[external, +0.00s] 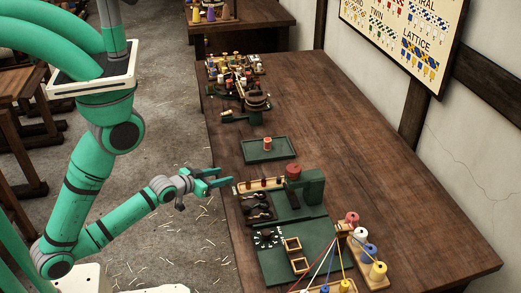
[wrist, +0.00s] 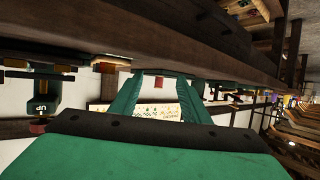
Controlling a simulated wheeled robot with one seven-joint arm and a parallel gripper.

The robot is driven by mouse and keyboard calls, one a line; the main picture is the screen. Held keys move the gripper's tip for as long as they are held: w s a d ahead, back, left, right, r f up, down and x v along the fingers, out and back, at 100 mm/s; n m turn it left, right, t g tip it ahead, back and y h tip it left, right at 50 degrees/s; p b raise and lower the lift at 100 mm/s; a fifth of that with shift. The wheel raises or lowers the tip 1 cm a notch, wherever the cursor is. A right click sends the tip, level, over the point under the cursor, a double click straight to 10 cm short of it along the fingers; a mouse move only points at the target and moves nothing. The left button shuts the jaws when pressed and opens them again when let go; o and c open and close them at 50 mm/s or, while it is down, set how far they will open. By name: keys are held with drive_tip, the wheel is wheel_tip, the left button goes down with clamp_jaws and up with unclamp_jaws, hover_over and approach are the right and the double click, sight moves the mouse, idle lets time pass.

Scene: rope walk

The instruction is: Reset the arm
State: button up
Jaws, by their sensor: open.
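My arm reaches from the left in the external view, bent at the elbow. My gripper (external: 217,181) is open and empty near the left edge of the wooden table (external: 300,124), close to the green machine. In the wrist view my gripper (wrist: 160,92) shows its two green fingers spread apart with nothing between them. The wrist picture looks turned over, with the table edge running across its top.
A green machine (external: 313,183) with a board of tools and dials stands beside my gripper. Coloured spools (external: 370,252) stand at its right. A small green tray (external: 269,148) holds a spool. Cluttered gear (external: 235,77) sits farther back. The table's right side is clear.

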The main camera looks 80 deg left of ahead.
drive_tip(key=s+d+r+m+t+h, duration=0.1)
drive_tip(key=s+d+m+t+h, duration=0.1)
drive_tip(key=d, duration=0.8)
drive_tip(key=s+d+r+m+t+h, duration=0.2)
drive_tip(key=s+d+m+h, duration=0.2)
drive_tip(key=s+d, duration=0.3)
drive_tip(key=d+h, duration=0.1)
drive_tip(key=d, duration=0.1)
drive_tip(key=shift+s+d, duration=0.2)
drive_tip(key=shift+d, duration=0.2)
drive_tip(key=shift+r, duration=0.1)
